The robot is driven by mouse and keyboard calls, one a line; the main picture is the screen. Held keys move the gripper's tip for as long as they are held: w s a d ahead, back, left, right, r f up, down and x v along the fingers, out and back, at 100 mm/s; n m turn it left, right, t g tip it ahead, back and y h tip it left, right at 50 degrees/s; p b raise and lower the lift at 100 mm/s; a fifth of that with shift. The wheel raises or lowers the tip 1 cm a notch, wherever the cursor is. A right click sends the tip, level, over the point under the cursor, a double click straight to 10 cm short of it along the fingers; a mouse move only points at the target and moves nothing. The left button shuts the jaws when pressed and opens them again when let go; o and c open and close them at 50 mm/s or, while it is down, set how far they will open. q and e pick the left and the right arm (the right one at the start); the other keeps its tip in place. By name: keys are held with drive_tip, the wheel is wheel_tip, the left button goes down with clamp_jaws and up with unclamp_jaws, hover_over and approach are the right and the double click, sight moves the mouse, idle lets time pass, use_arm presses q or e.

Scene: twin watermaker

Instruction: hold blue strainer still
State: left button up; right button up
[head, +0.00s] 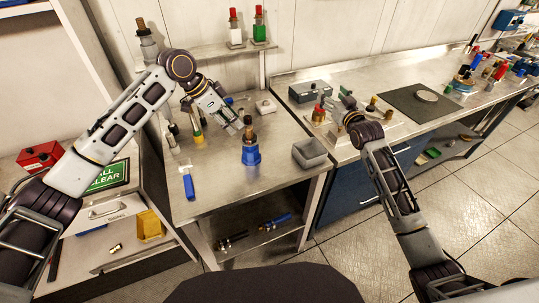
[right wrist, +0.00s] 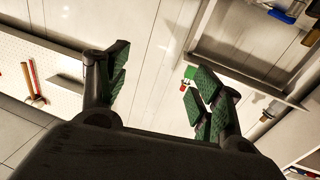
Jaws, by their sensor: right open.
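The blue strainer (head: 250,154) stands upright on the steel table in the head view, with a dark and brown upper part on top. My left gripper (head: 238,122) is just above and to the left of its top. Whether it touches the strainer, and whether its fingers are open or shut, is too small to tell. My right gripper (head: 336,103) is over the counter to the right, well away from the strainer. In the right wrist view the right gripper (right wrist: 160,82) is open, with nothing between its green-padded fingers.
A blue-handled tool (head: 188,184) lies at the left. Bottles (head: 196,130) stand behind it. Small fittings and a dark mat (head: 405,98) are on the right counter. The table's front middle is clear.

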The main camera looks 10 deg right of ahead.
drive_tip(key=s+a+f+n+g+y, duration=0.2)
drive_tip(key=s+a, duration=0.1)
drive_tip(key=a, duration=0.4)
drive_tip(key=s+a+f+n+g+y, duration=0.1)
drive_tip(key=s+a+f+y, duration=0.15)
drive_tip(key=a, duration=0.35)
drive_tip(key=n+g+y, duration=0.2)
drive_tip(key=n+g, duration=0.1)
drive_tip(key=g, duration=0.2)
approach(245, 148)
drive_tip(key=shift+w+d+f+h, duration=0.15)
drive_tip(key=shift+d+f, duration=0.25)
drive_tip(key=shift+f, duration=0.1)
drive_tip(key=shift+w+d+f+h, duration=0.1)
drive_tip(key=shift+w+d+f, duration=0.05)
drive_tip(key=shift+d+f, duration=0.3)
drive_tip(key=shift+f, duration=0.1)
drive_tip(key=shift+w+a+t, duration=0.1)
drive_tip(key=shift+w+t, duration=0.05)
drive_tip(key=shift+t, duration=0.15)
drive_tip(key=shift+x, duration=6.75)
drive_tip(key=c, duration=1.2)
